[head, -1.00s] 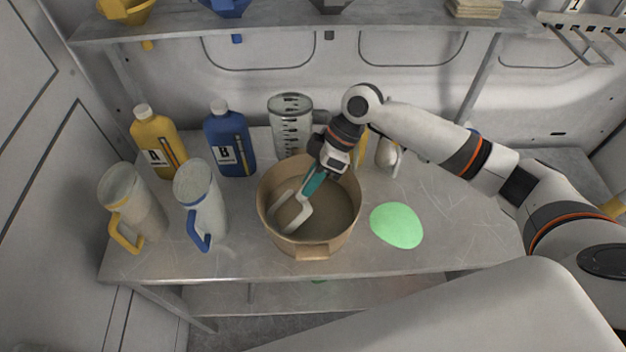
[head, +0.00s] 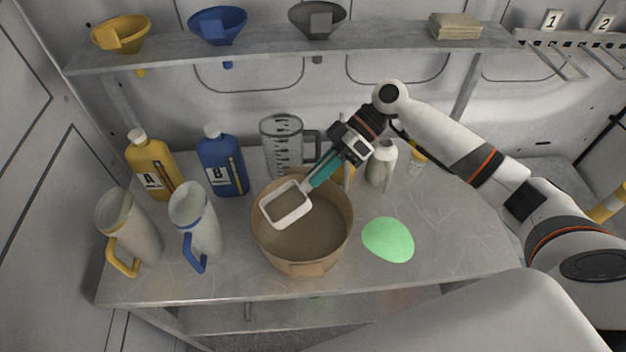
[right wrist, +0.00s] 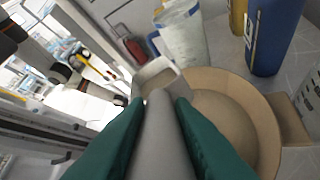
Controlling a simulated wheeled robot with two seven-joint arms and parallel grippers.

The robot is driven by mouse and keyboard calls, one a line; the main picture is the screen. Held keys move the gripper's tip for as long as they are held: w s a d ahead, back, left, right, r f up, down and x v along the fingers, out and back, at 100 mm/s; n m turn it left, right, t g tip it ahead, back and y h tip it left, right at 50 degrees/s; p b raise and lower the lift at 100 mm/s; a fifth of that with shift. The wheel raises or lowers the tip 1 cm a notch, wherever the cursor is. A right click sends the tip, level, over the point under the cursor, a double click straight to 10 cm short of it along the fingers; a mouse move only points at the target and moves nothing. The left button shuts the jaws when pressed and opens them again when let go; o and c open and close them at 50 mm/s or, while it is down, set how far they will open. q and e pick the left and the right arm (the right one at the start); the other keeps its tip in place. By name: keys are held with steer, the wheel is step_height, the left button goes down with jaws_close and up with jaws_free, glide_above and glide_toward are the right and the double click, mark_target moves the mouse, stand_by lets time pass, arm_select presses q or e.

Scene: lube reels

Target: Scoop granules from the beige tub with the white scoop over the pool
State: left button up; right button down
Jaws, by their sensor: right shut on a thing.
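The beige tub (head: 303,268) stands on the bench, with a brown-beige granule bed inside; its rim also shows in the right wrist view (right wrist: 230,77). My right gripper (head: 319,177) has teal fingers shut on the grey handle (right wrist: 160,125) of the white scoop (head: 287,204). The scoop is above the tub's left back part, open side up. Its bowl shows a brown-beige fill that looks like granules. In the right wrist view the bowl (right wrist: 158,75) lies just beyond the fingertips. The pool (head: 388,240) is a flat light-green patch right of the tub. My left gripper is out of view.
Yellow bottle A (head: 151,170), blue bottle B (head: 222,165) and two jugs (head: 130,228) (head: 196,222) stand left of the tub. A clear graduated pitcher (head: 283,150) and a white bottle (head: 381,165) stand behind. A shelf (head: 380,42) with funnels hangs above. The bench right of the pool is clear.

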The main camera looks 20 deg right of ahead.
steer(key=shift+w+d+r+y+p, duration=0.1)
steer(key=shift+d+r+y, duration=0.25)
steer(key=shift+r, duration=0.5)
steer(key=shift+d+r+y+p, duration=0.15)
steer(key=shift+d+r+y, duration=0.15)
steer(key=shift+r, duration=0.55)
steer(key=shift+w+d+r+y+p, duration=0.1)
steer(key=shift+d+r+y, duration=0.25)
steer(key=shift+r, duration=0.5)
steer(key=shift+s+g, duration=0.1)
steer(key=shift+g, duration=0.2)
